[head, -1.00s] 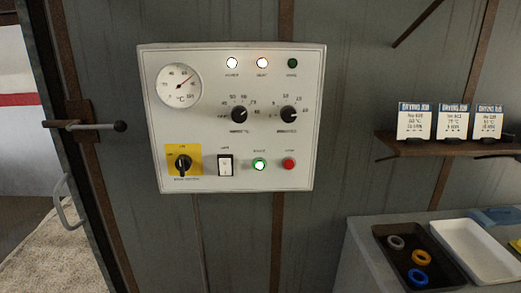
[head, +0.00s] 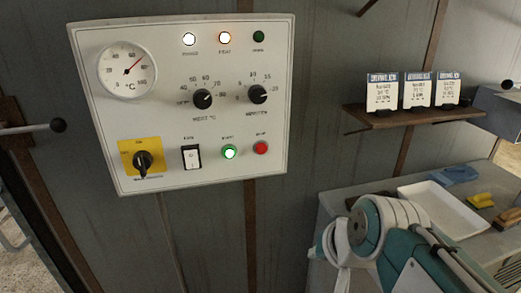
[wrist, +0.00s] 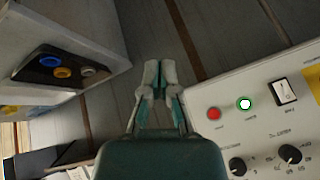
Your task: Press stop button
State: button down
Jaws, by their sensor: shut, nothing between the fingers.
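The stop button, a small red round button (head: 261,147), sits at the lower right of the white control panel (head: 212,175) on the wall. A lit green button (head: 229,152) is just left of it. In the wrist view the red button (wrist: 214,114) is to the right of my gripper (wrist: 158,68), with the lit green button (wrist: 244,104) beyond it. My gripper is shut and empty, its fingertips apart from the button. In the head view my arm shows at the lower right, and the fingertips cannot be made out.
The panel also carries a dial gauge (head: 127,71), two black knobs, a white rocker switch (head: 191,157) and a yellow-backed rotary switch (head: 142,161). A shelf with cards (head: 400,117) is at right. Below it, a bench holds a white tray (head: 462,222). A door handle (head: 57,125) is at left.

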jog(key=w+a+r+m+t+y, duration=0.1)
jog(key=w+a+r+m, duration=0.1)
jog(key=w, duration=0.5)
jog(key=w+a+r+m+t+y, duration=0.1)
jog(key=w+a+r+m+y, duration=0.1)
jog(key=w, duration=0.6)
jog(key=shift+w+a+r+m, duration=0.15)
jog(key=shift+a+r+m, duration=0.5)
jog(key=shift+r+m, duration=0.4)
jog(key=shift+a+f, duration=0.1)
jog(key=shift+f, duration=0.05)
jog(key=shift+y, duration=0.3)
send_near(256, 158)
jog(key=shift+s+x, duration=0.2)
jog(key=shift+x, duration=2)
jog(key=shift+f, duration=0.15)
jog(key=shift+w, duration=0.35)
